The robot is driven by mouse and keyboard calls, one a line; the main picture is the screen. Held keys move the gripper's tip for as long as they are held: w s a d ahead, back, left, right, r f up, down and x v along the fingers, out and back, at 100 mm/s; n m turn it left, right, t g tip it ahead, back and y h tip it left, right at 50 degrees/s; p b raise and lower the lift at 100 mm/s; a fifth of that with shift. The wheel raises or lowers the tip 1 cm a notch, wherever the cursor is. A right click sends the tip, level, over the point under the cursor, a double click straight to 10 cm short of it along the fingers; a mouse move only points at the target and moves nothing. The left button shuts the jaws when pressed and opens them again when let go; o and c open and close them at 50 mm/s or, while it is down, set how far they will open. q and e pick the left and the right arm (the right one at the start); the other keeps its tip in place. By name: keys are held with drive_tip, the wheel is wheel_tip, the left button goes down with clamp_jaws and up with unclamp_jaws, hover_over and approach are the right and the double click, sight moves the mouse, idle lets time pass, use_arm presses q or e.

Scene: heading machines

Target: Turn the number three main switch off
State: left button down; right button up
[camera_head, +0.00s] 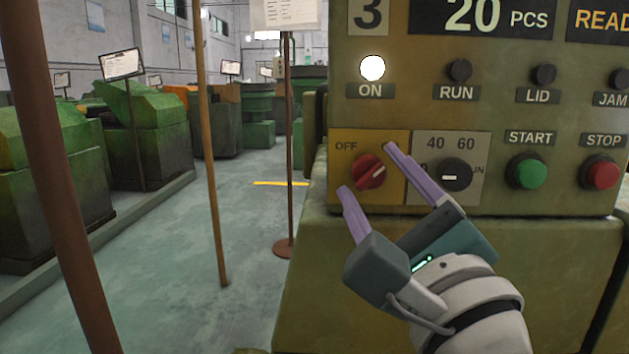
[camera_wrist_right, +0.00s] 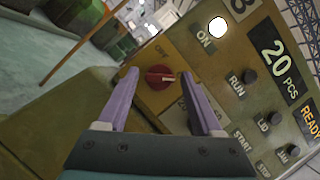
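The main switch is a red rotary knob (camera_head: 369,171) on a yellow plate marked OFF, on the panel of machine number 3 (camera_head: 368,14). Its pale pointer line slants up to the right, away from the OFF mark. The white ON lamp (camera_head: 373,68) above it is lit. My right gripper (camera_head: 366,168) is open, with one purple finger on each side of the knob in the head view. In the right wrist view the knob (camera_wrist_right: 160,77) shows between and beyond the fingertips; I cannot tell whether they touch it. My left gripper is not in view.
Right of the knob are a black dial (camera_head: 455,174), a green START button (camera_head: 529,171) and a red STOP button (camera_head: 600,173). Thin posts (camera_head: 211,150) stand on the left. Green machines (camera_head: 145,140) line the aisle, whose floor is mostly clear.

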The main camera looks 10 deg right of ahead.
clamp_jaws()
idle(0.3)
drive_tip(key=shift+r+n+y+p, duration=0.25)
drive_tip(key=shift+n+y+p, duration=0.15)
drive_tip(key=shift+n+p, duration=0.4)
drive_tip(key=n+g+p, duration=0.2)
drive_tip(key=n+p, duration=0.2)
drive_tip(key=p, duration=0.2)
drive_tip(key=n+g+p, duration=0.1)
drive_tip(key=n+p, duration=0.4)
drive_tip(key=p, duration=0.2)
drive_tip(key=r+n+g+p, duration=0.1)
drive_tip(key=n+g+p, duration=0.1)
drive_tip(key=n+p, duration=0.2)
drive_tip(key=shift+n+g+p, duration=0.3)
drive_tip(key=shift+n+p, duration=0.1)
drive_tip(key=shift+p, duration=1.05)
drive_tip(key=shift+f+n+g+h+p, duration=0.2)
drive_tip(key=shift+n+g+h+p, duration=0.2)
drive_tip(key=shift+n+p, duration=0.6)
